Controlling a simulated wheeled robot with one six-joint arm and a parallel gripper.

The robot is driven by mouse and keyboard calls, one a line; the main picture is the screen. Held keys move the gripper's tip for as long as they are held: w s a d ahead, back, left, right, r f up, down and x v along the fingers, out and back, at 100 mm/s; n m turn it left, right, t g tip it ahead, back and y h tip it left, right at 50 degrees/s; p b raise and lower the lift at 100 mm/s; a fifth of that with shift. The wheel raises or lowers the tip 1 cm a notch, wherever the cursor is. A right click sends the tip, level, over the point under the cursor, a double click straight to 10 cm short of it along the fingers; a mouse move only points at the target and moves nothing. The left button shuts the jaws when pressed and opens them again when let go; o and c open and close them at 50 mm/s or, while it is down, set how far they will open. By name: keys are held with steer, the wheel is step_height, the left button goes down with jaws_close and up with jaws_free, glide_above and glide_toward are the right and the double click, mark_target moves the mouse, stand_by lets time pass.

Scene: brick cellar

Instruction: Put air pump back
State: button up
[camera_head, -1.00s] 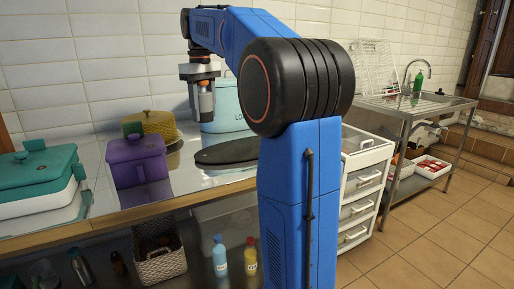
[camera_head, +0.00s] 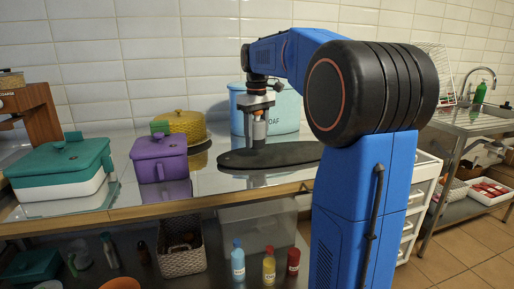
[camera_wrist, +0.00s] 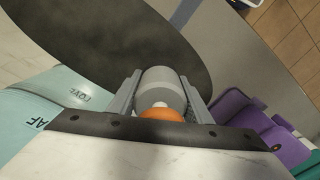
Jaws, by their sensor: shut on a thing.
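My gripper (camera_head: 258,110) is shut on the air pump (camera_head: 259,130), a small grey cylinder with an orange part. In the wrist view the air pump (camera_wrist: 160,88) sits between the two grey fingers (camera_wrist: 160,98), with the orange part nearest the wrist. The pump hangs about upright over the dark oval board (camera_head: 232,158) on the counter. The head view does not show clearly whether its lower end touches the board.
A light blue loaf bin (camera_head: 286,112) stands behind the gripper. Bottles (camera_head: 238,262) and a wicker basket (camera_head: 180,262) are on the lower shelf.

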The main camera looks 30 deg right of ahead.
mark_target(256, 112)
steer(key=shift+f, duration=1.85)
steer(key=shift+f, duration=0.15)
steer(key=o, duration=1.3)
steer(key=shift+c, duration=0.2)
step_height(256, 112, up, 12)
steer(key=shift+r, duration=0.15)
